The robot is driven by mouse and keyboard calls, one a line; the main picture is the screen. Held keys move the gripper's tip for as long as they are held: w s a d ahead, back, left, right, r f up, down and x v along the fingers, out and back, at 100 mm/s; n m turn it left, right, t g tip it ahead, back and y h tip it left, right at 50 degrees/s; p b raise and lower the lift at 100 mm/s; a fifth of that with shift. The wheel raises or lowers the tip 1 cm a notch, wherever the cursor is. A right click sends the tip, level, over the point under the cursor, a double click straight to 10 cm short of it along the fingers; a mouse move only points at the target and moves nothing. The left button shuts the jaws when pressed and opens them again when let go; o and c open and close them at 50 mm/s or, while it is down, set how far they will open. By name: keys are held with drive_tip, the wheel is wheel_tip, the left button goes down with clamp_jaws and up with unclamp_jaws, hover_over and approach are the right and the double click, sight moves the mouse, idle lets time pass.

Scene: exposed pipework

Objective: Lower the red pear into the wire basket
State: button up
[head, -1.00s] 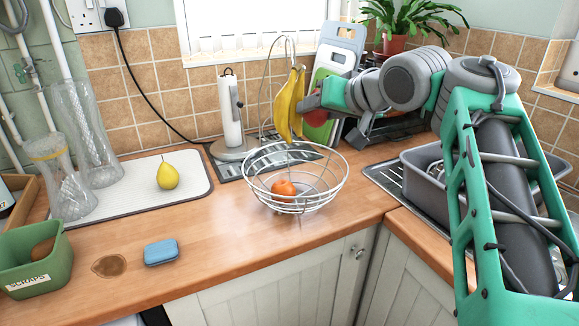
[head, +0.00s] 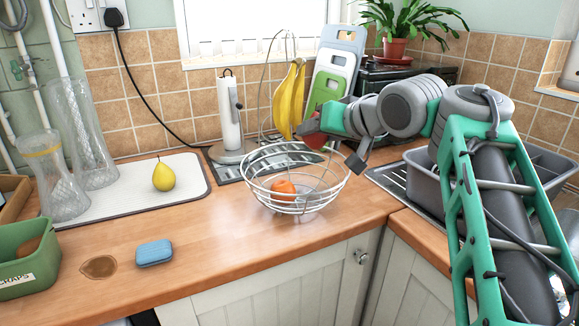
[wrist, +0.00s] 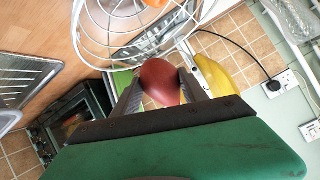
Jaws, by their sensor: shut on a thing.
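My gripper (wrist: 161,88) is shut on the red pear (wrist: 160,82), with one finger on each side of it in the wrist view. In the head view the pear (head: 311,138) is partly hidden by my gripper (head: 317,132), near the back right rim of the wire basket. The white wire basket (head: 258,199) stands on the wooden worktop and holds an orange fruit (head: 283,189). In the wrist view the basket (wrist: 83,34) lies up and left of the pear. The pear's exact height over the rim is hard to tell.
Yellow bananas (head: 290,98) hang from a wire stand close behind my gripper. A paper towel holder (head: 230,115) and chopping boards (head: 333,70) stand behind. A yellow pear (head: 164,176), blue sponge (head: 154,253) and green scraps tub (head: 25,270) are at left. The worktop before the basket is clear.

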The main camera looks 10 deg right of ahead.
drive_tip(key=shift+f+b, duration=3.1)
drive_tip(key=shift+f, duration=1.4)
drive_tip(key=o, duration=1.6)
